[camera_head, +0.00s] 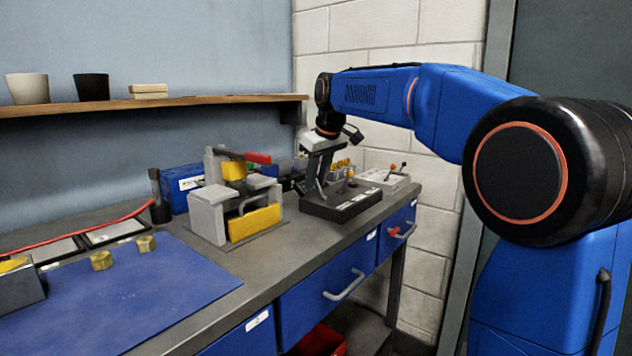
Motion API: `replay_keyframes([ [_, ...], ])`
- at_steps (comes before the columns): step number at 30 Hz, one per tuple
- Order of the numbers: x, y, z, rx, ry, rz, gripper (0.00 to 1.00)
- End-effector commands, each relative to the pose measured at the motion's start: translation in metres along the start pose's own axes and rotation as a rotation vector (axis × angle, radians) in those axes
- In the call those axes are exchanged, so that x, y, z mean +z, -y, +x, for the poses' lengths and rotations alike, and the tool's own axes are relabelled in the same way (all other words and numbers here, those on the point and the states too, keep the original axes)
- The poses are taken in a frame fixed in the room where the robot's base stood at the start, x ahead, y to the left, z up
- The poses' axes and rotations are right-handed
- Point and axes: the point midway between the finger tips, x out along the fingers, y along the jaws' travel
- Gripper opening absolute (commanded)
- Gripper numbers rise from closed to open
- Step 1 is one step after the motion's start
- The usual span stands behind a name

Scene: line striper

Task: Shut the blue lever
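I cannot make out a blue lever in the head view. My gripper (317,194) points down over a low black box (342,207) on the bench, and its fingers hide part of that box. Whether the fingers are open or closed on something is unclear at this size. A small lever with a yellow knob (350,175) stands on the black box, just right of the fingers. A light grey box (385,181) behind it carries small levers with a red knob (392,167) and a dark green knob (404,164).
A grey and yellow fixture with a red handle (257,158) stands left of my gripper. Behind it is a blue box (181,186). A blue mat (130,300) with brass nuts lies at the front left. A wooden shelf (200,101) runs above the bench. Drawers have protruding handles (345,286).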

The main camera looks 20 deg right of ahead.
Motion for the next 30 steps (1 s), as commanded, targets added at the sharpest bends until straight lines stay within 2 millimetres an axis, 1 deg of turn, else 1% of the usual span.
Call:
replay_keyframes([
  [4, -0.0002, -0.0001, 0.0061, 0.001, -0.001, 0.000, 0.26],
  [12, -0.0002, -0.0001, 0.0069, 0.001, -0.001, 0.000, 0.26],
  [14, -0.0001, -0.0001, 0.0069, 0.001, -0.001, 0.000, 0.11],
  [15, -0.0002, -0.0001, 0.0068, 0.001, -0.001, 0.000, 0.02],
  [16, -0.0001, -0.0001, 0.0068, 0.001, -0.001, 0.000, 0.00],
  [25, 0.0012, -0.0003, 0.0060, -0.002, -0.017, 0.004, 0.00],
  [30, 0.0045, -0.0015, 0.0028, -0.009, -0.078, 0.015, 0.00],
])
